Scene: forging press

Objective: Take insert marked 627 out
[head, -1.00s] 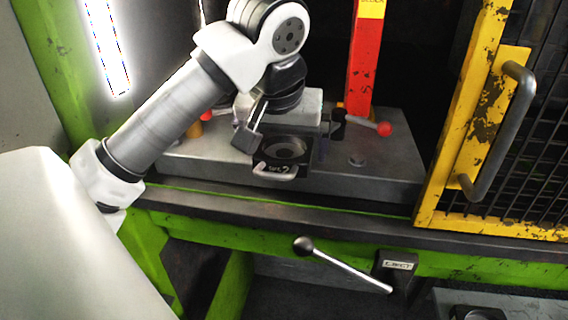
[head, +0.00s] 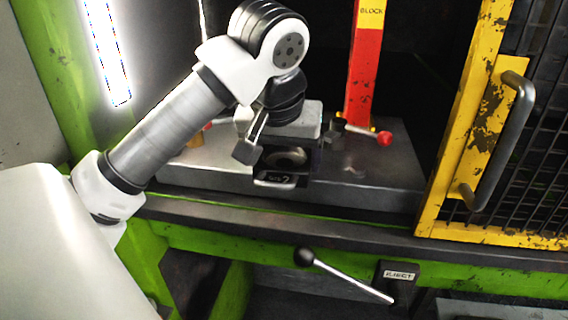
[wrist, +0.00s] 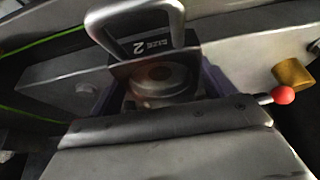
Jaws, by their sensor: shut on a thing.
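A dark insert (head: 287,158) with a round recess and a front loop handle sits in the press fixture. The handle also shows in the wrist view (wrist: 138,47), with no fingers around it. The label on the insert's front shows a clear 2; its smaller characters are not readable, and I cannot make out 627. My gripper end (head: 268,125) is above and just left of the insert, at the pale fixture block (head: 298,120). Its fingertips and what lies between them cannot be made out. No fingers are recognisable in the wrist view.
A red-knobbed lever (head: 384,138) stands right of the insert. A red post (head: 364,75) rises behind it. A yellow mesh gate (head: 482,130) is at the right. An eject lever (head: 345,275) is below the press edge. The bed right of the insert has free room.

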